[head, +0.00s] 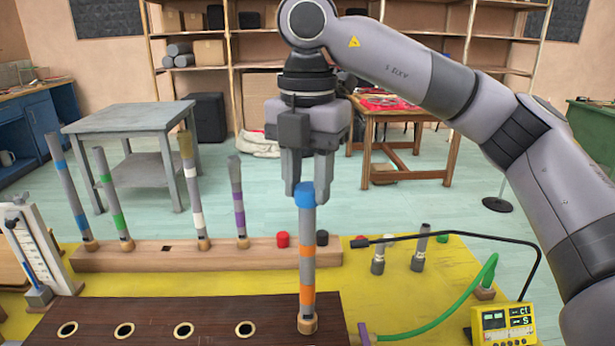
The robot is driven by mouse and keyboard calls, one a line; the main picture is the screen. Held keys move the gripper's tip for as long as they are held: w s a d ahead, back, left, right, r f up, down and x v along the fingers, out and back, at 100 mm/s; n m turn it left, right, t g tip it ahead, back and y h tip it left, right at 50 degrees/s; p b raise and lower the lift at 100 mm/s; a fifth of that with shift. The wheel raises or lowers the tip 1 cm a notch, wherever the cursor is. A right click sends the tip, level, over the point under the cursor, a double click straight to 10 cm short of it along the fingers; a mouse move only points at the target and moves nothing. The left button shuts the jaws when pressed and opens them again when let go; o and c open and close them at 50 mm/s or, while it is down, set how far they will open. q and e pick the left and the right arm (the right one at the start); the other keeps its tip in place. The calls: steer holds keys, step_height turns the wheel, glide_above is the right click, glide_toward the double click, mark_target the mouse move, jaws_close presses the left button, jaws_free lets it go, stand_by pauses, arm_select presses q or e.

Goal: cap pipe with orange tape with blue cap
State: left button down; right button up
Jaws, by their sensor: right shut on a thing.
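The pipe with orange tape (307,258) stands upright in a wooden collar at the right end of the dark board (215,305). The blue cap (305,197) is at the pipe's top end, in line with it, with no gap visible between them. My right gripper (305,188) points straight down and is shut on the blue cap, a finger on each side. How far the cap sits over the pipe's end I cannot tell. My left gripper is not in view.
A wooden rack (130,257) behind holds pipes with blue, green, white and purple tape. A red cap (283,239) and a black cap (322,238) sit on it. Right, on the yellow mat (420,285), are short grey pieces, a green hose (445,318) and a yellow meter (503,325).

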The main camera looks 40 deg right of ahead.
mark_target(308, 186)
steer(key=shift+f+b, duration=0.8)
steer(key=shift+f, duration=0.3)
steer(key=o, duration=1.1)
steer(key=shift+r, duration=0.1)
steer(key=shift+r+p, duration=1.05)
steer(key=shift+r, duration=2.5)
steer(key=shift+f, duration=0.1)
